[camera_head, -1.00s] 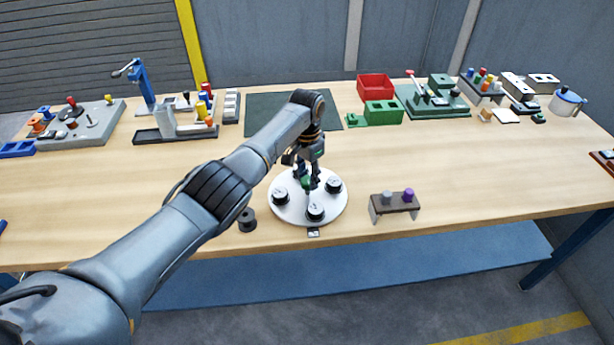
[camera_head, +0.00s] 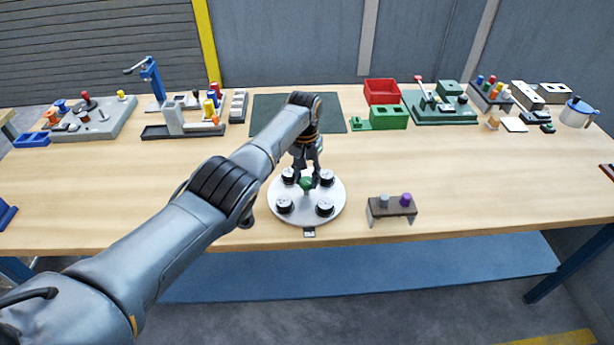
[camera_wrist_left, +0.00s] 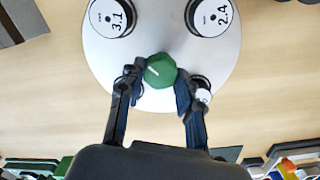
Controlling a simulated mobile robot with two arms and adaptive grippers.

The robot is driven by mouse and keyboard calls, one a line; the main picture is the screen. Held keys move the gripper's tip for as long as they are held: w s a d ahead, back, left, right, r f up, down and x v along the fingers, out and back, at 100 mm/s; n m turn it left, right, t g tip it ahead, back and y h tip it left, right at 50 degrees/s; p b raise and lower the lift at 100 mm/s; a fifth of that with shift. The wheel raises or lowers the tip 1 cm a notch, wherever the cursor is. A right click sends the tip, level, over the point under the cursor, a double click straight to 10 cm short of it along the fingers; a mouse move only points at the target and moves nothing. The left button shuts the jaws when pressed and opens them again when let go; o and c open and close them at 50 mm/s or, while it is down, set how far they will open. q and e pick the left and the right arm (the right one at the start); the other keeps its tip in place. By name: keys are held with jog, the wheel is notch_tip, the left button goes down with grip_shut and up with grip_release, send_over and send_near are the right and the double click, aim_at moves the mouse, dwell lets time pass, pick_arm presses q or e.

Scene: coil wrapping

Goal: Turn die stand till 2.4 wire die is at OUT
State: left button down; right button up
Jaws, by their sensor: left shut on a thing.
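The die stand is a white round plate (camera_head: 272,208) with several black dies around a central green knob (camera_head: 306,184). My left gripper (camera_head: 307,180) is shut on that knob from above; the wrist view shows the green knob (camera_wrist_left: 160,70) between its fingers (camera_wrist_left: 160,88). The 2.4 die (camera_wrist_left: 213,17) is at upper right in the wrist view, and the 3.1 die (camera_wrist_left: 111,17) at upper left. In the head view the 2.4 die (camera_head: 285,205) is front left. A small dark tag (camera_head: 309,231) is at the plate's front edge, its lettering unreadable. The rear dies are partly hidden by the fingers.
A small brown stand with grey and purple pegs (camera_head: 391,208) is right of the plate. Table between is clear. My left arm hides table left of the plate.

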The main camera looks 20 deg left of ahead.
pick_arm(q)
jog(key=shift+n+p, duration=0.55)
jog(key=shift+n, duration=1.65)
jog(key=shift+n+p, duration=0.6)
jog(key=shift+n, duration=1.9)
jog(key=shift+n+p, duration=0.3)
jog(key=shift+n, duration=0.4)
jog(key=c, duration=0.9)
grip_release()
jog(key=shift+a, duration=0.1)
